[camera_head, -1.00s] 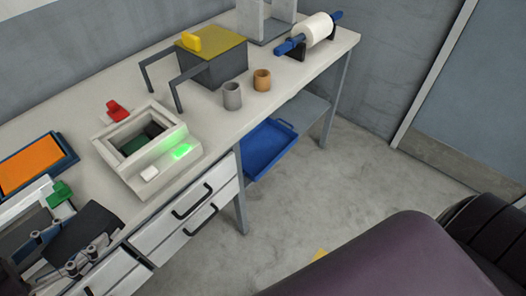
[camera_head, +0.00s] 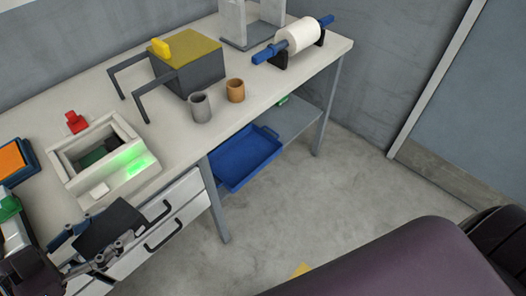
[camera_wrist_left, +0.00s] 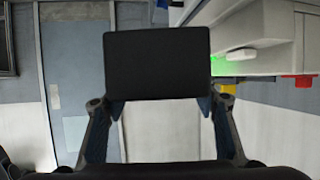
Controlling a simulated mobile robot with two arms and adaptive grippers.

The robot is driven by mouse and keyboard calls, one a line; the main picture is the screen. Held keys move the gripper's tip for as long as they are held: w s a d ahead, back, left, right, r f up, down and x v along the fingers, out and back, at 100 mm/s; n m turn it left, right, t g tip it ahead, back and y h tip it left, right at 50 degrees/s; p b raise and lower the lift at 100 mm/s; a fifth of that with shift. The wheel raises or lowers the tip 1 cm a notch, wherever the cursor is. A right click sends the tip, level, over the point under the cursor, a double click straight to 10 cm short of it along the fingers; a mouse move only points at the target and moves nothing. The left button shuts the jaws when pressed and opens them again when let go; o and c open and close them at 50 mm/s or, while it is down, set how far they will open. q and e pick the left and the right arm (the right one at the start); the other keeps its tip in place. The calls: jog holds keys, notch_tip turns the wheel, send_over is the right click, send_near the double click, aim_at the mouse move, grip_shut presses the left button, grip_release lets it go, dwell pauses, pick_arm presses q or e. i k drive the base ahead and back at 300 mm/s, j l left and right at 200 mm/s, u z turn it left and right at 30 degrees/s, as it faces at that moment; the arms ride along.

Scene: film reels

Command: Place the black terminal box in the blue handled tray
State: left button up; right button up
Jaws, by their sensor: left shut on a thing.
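The black terminal box (camera_head: 110,228) is a dark flat block in front of the workbench drawers at the lower left of the head view. My left gripper (camera_head: 92,243) is shut on it and holds it clear of the bench. In the left wrist view the box (camera_wrist_left: 157,63) sits between the two fingers (camera_wrist_left: 160,108). The blue handled tray (camera_head: 243,160) lies on the lower shelf under the bench, right of the drawers and well apart from the box. Its inside looks empty. My right gripper is not in view.
The bench (camera_head: 185,150) carries a beige device with a green light (camera_head: 115,170), grey and brown cups (camera_head: 235,91), a yellow-topped grey box (camera_head: 188,65) and a white roll (camera_head: 300,35). A bench leg (camera_head: 219,200) stands left of the tray.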

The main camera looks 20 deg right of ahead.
aim_at(239, 169)
jog(key=l, duration=0.6)
jog(key=i+l+z, duration=0.1)
jog(key=l, duration=0.45)
jog(key=i+l, duration=0.1)
jog(key=l, duration=0.45)
jog(key=i+l+z, duration=0.1)
jog(key=l, duration=0.5)
jog(key=i+l, duration=0.1)
jog(key=l, duration=0.45)
